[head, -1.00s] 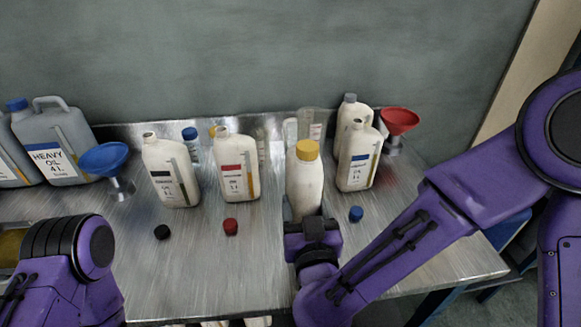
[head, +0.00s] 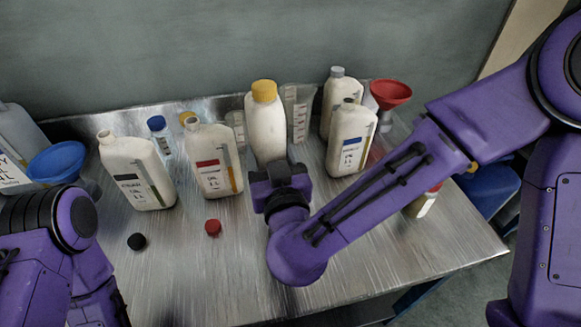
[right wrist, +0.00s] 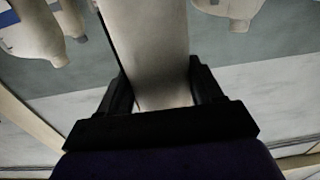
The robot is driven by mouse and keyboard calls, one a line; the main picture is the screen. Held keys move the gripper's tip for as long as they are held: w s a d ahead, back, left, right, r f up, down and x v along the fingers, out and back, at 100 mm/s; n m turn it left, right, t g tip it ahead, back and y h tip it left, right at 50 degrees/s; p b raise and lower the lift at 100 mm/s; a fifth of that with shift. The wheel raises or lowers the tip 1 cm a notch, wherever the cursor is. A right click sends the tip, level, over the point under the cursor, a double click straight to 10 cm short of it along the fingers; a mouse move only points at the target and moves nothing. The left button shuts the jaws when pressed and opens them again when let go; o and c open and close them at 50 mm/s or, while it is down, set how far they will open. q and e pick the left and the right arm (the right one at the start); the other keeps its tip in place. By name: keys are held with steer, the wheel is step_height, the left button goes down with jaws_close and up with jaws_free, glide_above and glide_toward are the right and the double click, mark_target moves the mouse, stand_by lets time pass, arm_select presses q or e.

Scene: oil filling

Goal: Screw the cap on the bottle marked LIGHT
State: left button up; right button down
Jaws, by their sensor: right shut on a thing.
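My right gripper (head: 272,172) is shut on a white bottle with a yellow cap (head: 264,91). The held bottle stands roughly upright and its body also shows between the fingers in the right wrist view (right wrist: 152,60). The word LIGHT is not readable on any label. Uncapped white bottles with a black label (head: 135,175) and a red label (head: 212,163) stand to its left. A white bottle with a blue label (head: 350,140) stands to its right. A black cap (head: 137,241) and a red cap (head: 213,227) lie on the table. My left gripper is out of view.
A blue funnel (head: 57,160) is at the left and a red funnel (head: 390,94) at the back right. A grey-capped bottle (head: 337,90), a blue-capped bottle (head: 160,135) and clear beakers (head: 297,112) stand behind. The metal table's front middle (head: 185,285) is clear.

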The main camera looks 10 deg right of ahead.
steer(key=w+d+f+p, duration=0.1)
steer(key=w+d+f, duration=0.5)
steer(key=w+f, duration=0.2)
steer(key=shift+w, duration=0.65)
steer(key=f, duration=0.3)
steer(key=shift+w+d+f, duration=0.15)
steer(key=shift+w+f, duration=0.1)
steer(key=shift+f, duration=0.15)
